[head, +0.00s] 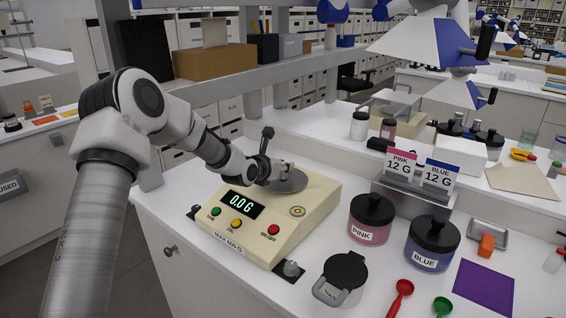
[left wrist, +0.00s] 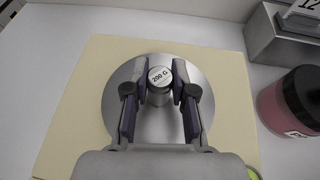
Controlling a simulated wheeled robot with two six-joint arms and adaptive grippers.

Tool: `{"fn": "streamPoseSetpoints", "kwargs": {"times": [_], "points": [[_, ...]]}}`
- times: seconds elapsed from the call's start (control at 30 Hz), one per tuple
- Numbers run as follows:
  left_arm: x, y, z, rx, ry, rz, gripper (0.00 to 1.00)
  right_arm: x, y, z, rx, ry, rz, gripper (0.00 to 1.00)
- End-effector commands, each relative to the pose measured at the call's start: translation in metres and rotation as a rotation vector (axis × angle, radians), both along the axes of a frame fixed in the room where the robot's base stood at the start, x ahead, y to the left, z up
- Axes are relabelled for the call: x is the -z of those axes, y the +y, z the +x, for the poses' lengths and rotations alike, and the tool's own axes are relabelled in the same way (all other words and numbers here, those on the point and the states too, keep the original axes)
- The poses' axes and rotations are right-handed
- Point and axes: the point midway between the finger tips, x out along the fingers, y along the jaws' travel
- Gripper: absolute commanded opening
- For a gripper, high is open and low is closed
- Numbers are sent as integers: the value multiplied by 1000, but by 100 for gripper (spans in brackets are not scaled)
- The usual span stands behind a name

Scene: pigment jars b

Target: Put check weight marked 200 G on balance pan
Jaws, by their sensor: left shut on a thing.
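The check weight (left wrist: 159,77) is a small silver cylinder whose top label reads 200 G, in the left wrist view. My left gripper (left wrist: 161,88) is shut on it, one finger on each side. The round metal balance pan (left wrist: 114,98) lies beneath the weight; it also shows in the head view (head: 294,184). The cream balance (head: 315,205) has a display (head: 242,204) reading 0.0 G. In the head view my left gripper (head: 284,169) is over the pan, and its fingers partly hide the weight. Any gap between weight and pan is hard to judge.
A pink jar (head: 371,220) and a blue jar (head: 432,245) stand right of the balance, before a metal stand with two 12 G cards. A black-topped item (head: 343,277) sits in front. Red (head: 399,298) and green (head: 442,306) scoops and a purple sheet (head: 484,288) lie nearby.

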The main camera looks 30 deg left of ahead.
Motion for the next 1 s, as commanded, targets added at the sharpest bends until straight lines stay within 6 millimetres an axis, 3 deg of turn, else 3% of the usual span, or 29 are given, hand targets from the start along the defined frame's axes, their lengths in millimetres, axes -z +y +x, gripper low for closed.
{"fn": "streamPoseSetpoints", "kwargs": {"times": [0.33,0.37,0.4,0.43,0.8,1.0], "points": [[4,0,0,0,-4,0,0,6,0,0,0,0,0,0],[4,0,0,0,-3,0,28,6,0,0,0,0,0,0],[3,0,0,0,-3,0,42,5,0,0,0,0,0,0],[3,0,0,0,-3,0,50,5,0,0,0,0,0,0],[-4,0,0,0,-3,0,50,-3,0,0,0,0,0,0],[-15,-1,-36,-3,-6,-8,50,6,0,0,0,0,0,0]]}}
